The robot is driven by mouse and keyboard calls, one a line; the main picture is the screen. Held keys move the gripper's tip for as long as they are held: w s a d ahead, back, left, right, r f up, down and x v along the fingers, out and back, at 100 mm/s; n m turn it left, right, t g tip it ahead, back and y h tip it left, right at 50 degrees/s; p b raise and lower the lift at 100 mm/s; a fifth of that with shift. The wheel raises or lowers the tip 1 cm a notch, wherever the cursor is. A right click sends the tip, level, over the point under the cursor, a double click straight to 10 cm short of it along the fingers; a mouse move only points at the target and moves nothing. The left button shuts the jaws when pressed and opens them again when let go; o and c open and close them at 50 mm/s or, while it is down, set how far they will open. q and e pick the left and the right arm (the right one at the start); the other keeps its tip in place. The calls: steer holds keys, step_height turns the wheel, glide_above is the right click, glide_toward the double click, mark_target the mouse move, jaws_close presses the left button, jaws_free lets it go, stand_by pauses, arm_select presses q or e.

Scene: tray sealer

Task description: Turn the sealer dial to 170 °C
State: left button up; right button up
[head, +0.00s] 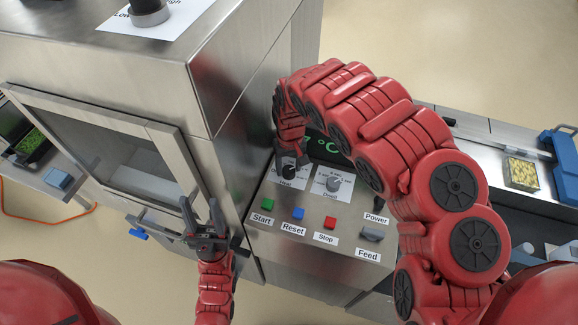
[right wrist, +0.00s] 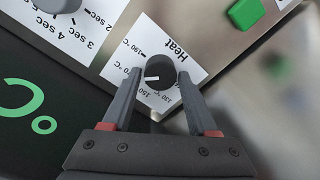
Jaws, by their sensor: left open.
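The black Heat dial (right wrist: 162,67) sits on a white label with 130, 150, 170 and 190 marks. Its white pointer mark (right wrist: 152,78) faces left in the right wrist view, towards the 150–170 side; the exact value is unclear. My right gripper (right wrist: 159,76) is open, with one finger on each side of the dial; whether they touch it is unclear. The dial also shows in the head view (head: 290,172), below my right gripper (head: 291,158). The green °C display (head: 326,149) is mostly hidden by my right arm. My left gripper (head: 203,215) is open and empty, left of the panel.
The timer knob (head: 333,184) is close beside the Heat dial. Start (head: 267,204), Reset (head: 298,213) and Stop (head: 330,222) buttons and the Feed switch (head: 372,234) lie nearer me. The steel sealer cabinet (head: 228,100) stands left of the panel.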

steer(key=shift+o, duration=1.1)
step_height(320, 180, up, 10)
steer(key=p, duration=0.9)
step_height(320, 180, up, 7)
steer(key=b, duration=0.2)
glide_above(290, 169)
steer(key=shift+r, duration=0.15)
steer(key=shift+w, duration=0.1)
